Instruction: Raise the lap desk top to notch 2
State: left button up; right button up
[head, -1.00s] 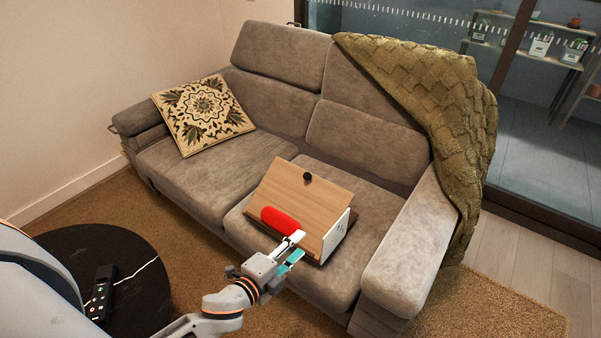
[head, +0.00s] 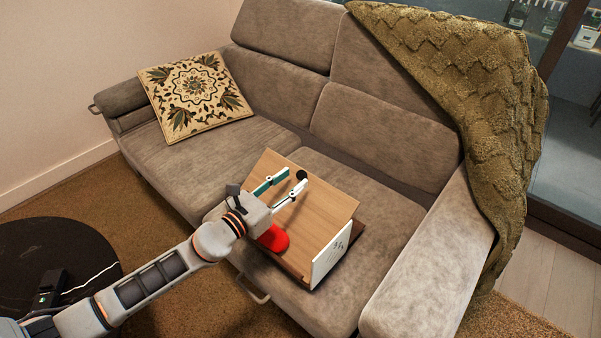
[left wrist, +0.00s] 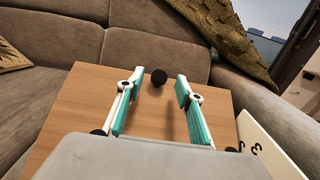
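The lap desk stands on the right seat of the sofa. Its wooden top (head: 322,205) is tilted, with the far edge raised. A round black knob (head: 302,175) sits near the top's far edge; it also shows in the left wrist view (left wrist: 158,77). A white side plate (head: 331,257) with dark marks is on the desk's right side. A red pad (head: 274,238) lies at the near edge, partly hidden by my arm. My left gripper (head: 287,183) is open over the top, fingers toward the knob, which lies just beyond and between the fingertips. My right gripper is out of view.
The sofa's right armrest (head: 430,262) rises close to the desk, with a green blanket (head: 470,100) draped behind it. A patterned cushion (head: 195,95) lies at the left. A dark round table (head: 40,255) holds a black device (head: 50,288).

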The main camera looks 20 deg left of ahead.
aim_at(301, 174)
pick_arm(q)
jog(key=x, duration=0.3)
jog(key=shift+w+d+f, duration=0.1)
jog(key=shift+w+f, duration=0.05)
jog(key=shift+w, duration=0.2)
jog(key=shift+w+d, duration=0.2)
jog(key=shift+w, duration=0.25)
